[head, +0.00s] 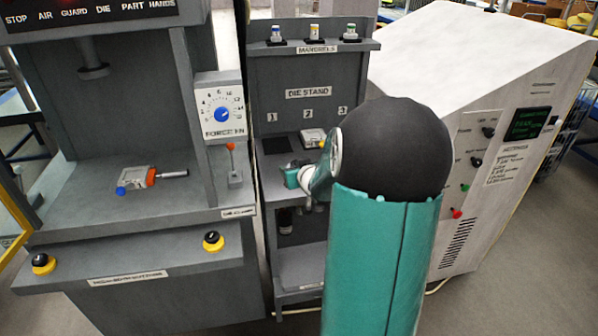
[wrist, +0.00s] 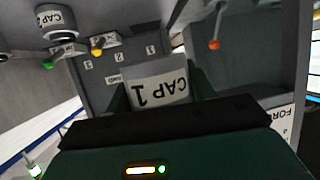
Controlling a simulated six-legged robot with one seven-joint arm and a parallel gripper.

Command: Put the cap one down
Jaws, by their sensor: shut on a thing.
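The cap one, with a white band reading "CAP 1" (wrist: 162,88), appears upside down in the wrist view. My gripper (wrist: 160,94) is shut on it, with a dark green finger on each side. In the head view my gripper (head: 299,180) is at the front of the die stand, left of my arm's black joint. The cap cannot be made out clearly there.
The die stand (head: 308,93) has a bare dark pad (head: 277,146) at 1 and a yellow-knobbed die (head: 313,137) at 2. The press with a red-knobbed lever (head: 231,147) stands left, the white cabinet (head: 480,60) right.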

